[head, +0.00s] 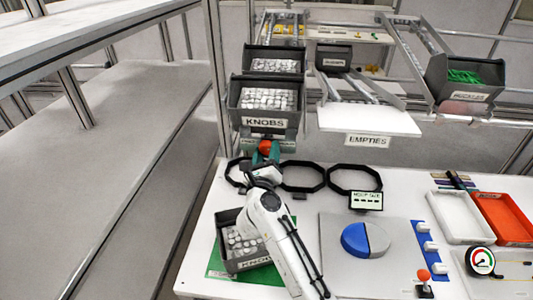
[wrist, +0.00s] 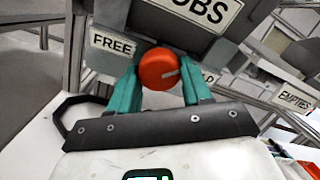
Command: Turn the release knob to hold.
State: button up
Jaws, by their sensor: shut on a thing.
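The red-orange release knob (wrist: 158,66) is round, with a pale pointer mark at its right side, pointing right and slightly up in the wrist view. A FREE label (wrist: 113,44) is to its left. A partly hidden label (wrist: 208,76) ending in "LD" is to its right. My gripper (wrist: 160,80) has its teal fingers on both sides of the knob, shut on it. In the head view, my gripper (head: 264,152) is at the red knob (head: 265,146), below the KNOBS bin; the pointer cannot be made out there.
The KNOBS bin (head: 266,122) hangs just above the knob. Black octagonal rings (head: 302,188) lie on the white table close by. A lower grey bin (head: 225,252) of pale parts stands beside my arm. A blue-and-grey disc (head: 366,239) is to the right.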

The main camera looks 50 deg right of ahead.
jog(key=o, duration=1.1)
jog(key=shift+c, duration=0.2)
jog(key=b+v, duration=0.2)
jog(key=v, duration=0.9)
jog(key=shift+d, duration=0.1)
